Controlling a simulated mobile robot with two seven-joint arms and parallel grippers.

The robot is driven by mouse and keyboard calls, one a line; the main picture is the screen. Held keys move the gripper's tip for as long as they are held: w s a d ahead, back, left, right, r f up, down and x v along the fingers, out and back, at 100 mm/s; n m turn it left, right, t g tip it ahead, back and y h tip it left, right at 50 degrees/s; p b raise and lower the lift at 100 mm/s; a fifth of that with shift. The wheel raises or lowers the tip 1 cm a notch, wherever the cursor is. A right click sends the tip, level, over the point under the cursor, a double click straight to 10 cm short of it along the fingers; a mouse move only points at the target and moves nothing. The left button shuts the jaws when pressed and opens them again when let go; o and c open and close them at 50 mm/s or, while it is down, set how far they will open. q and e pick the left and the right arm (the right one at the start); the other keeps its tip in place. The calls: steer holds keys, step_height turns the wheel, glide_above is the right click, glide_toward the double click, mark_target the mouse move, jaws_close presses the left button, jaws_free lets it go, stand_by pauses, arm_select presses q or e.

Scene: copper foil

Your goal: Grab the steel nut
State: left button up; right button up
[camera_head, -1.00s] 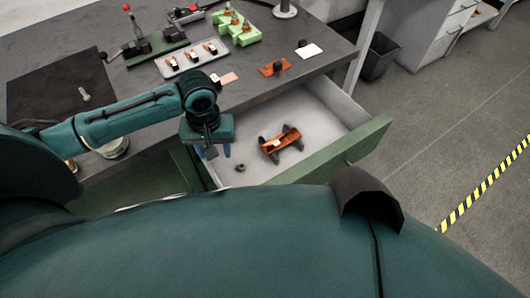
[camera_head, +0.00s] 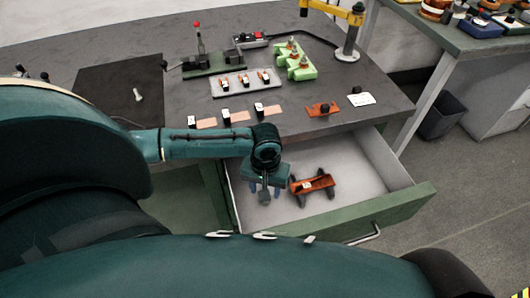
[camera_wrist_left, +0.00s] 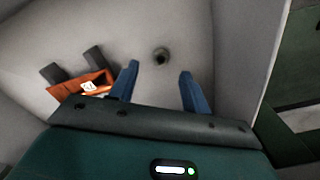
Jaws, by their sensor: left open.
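A small dark steel nut (camera_wrist_left: 161,55) lies on the pale floor of the open drawer in the left wrist view. My left gripper (camera_wrist_left: 159,76) is open, with its blue fingers pointing toward the nut and one finger to each side of its line. The nut lies a little beyond the fingertips, and nothing is between the fingers. In the head view my left gripper (camera_head: 266,187) hangs over the left part of the drawer (camera_head: 355,205). The nut cannot be made out in that view; the gripper seems to cover it. My right gripper is not in view.
An orange holder with dark legs (camera_head: 315,184) lies in the drawer close to the gripper; it also shows in the left wrist view (camera_wrist_left: 84,93). Drawer walls surround the space. The desk (camera_head: 190,95) above carries a tray (camera_head: 246,84), a green block (camera_head: 295,62) and small parts.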

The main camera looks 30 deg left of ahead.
arm_select(q)
step_height(320, 180, down, 5)
steer(key=shift+s+f, duration=0.1)
steer(key=shift+s, duration=0.05)
jaws_close()
stand_by(0.5)
